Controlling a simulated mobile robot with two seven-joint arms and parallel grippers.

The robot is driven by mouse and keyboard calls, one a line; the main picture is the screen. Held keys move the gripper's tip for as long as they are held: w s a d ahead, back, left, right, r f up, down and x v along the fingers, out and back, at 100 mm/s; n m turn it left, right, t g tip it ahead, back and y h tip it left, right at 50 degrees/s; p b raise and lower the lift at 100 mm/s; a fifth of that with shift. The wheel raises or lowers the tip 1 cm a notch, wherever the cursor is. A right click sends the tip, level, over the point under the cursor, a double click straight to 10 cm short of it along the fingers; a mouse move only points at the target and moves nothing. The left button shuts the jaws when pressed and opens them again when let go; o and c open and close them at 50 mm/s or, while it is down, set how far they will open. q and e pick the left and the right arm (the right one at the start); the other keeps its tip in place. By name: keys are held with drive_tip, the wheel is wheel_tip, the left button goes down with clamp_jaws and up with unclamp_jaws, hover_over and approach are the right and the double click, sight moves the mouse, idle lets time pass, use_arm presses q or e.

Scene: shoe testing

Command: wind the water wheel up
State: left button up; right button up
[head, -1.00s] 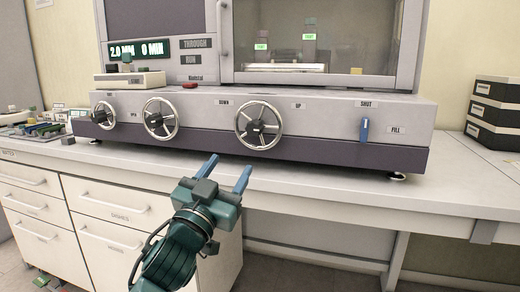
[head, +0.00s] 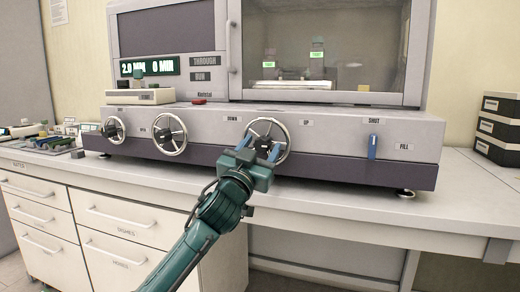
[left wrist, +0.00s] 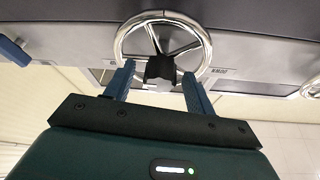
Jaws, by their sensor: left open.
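The wheel (head: 267,121) between the DOWN and UP labels is a chrome, spoked handwheel on the front of the grey machine. Its rim (left wrist: 162,14) and black hub (left wrist: 160,66) show in the left wrist view. My left gripper (head: 261,146) is open in front of this wheel. In the left wrist view the blue fingers of my left gripper (left wrist: 158,70) stand on either side of the hub, with a gap to it on each side. In the head view the gripper hides the wheel's lower left part. My right gripper is not in view.
Two more handwheels (head: 170,134) (head: 114,130) sit to the left on the machine. A blue lever (head: 373,146) stands upright below the SHUT label, beside FILL. Black boxes (head: 498,127) are stacked at the right. The white counter (head: 450,205) is clear in front.

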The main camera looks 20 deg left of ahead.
use_arm(q)
drive_tip(key=shift+c, duration=0.2)
drive_tip(key=c, duration=0.9)
drive_tip(key=shift+c, duration=0.2)
